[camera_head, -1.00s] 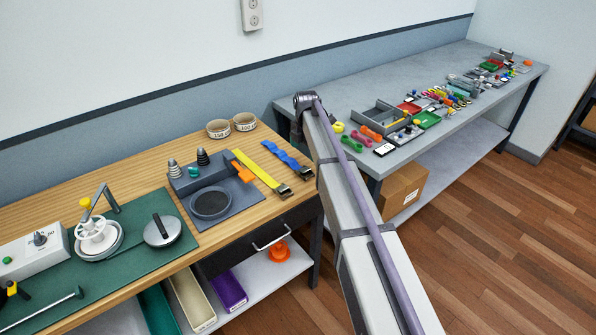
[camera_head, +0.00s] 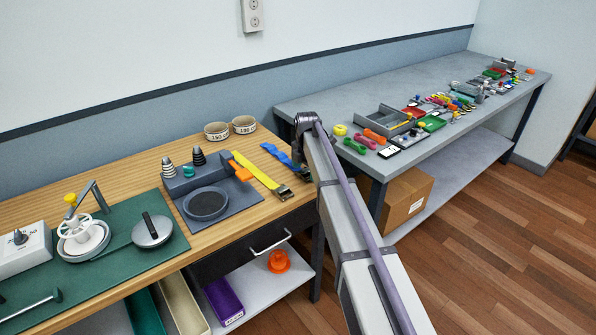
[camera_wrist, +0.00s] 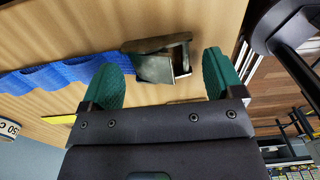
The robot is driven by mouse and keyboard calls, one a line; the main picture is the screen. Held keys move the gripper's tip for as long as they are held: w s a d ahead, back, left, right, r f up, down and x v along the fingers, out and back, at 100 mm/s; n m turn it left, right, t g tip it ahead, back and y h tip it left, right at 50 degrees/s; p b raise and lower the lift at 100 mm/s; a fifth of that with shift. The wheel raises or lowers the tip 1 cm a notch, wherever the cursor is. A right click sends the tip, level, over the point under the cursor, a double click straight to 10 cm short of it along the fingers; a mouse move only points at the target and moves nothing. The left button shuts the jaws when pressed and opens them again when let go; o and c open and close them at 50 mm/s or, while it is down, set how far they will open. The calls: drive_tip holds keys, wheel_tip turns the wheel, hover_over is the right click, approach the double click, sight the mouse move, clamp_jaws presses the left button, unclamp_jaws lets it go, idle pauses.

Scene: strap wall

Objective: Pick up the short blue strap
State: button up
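In the wrist view the blue strap (camera_wrist: 62,72) runs in from the left to a metal buckle (camera_wrist: 158,60). My gripper (camera_wrist: 160,72) has its two green fingertips wide apart, one over the strap beside the buckle and one to the right of the buckle. Nothing is held between them. In the head view the fingertips are hidden behind my arm.
A yellow strap (camera_head: 256,172) with a buckle lies just left of the blue one. Two ring-shaped rolls (camera_head: 217,131) stand behind it. A grey fixture (camera_head: 222,210) sits further left. A grey bench (camera_head: 340,95) with trays and small parts stands to the right.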

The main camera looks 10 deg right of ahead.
drive_tip(key=c, duration=0.8)
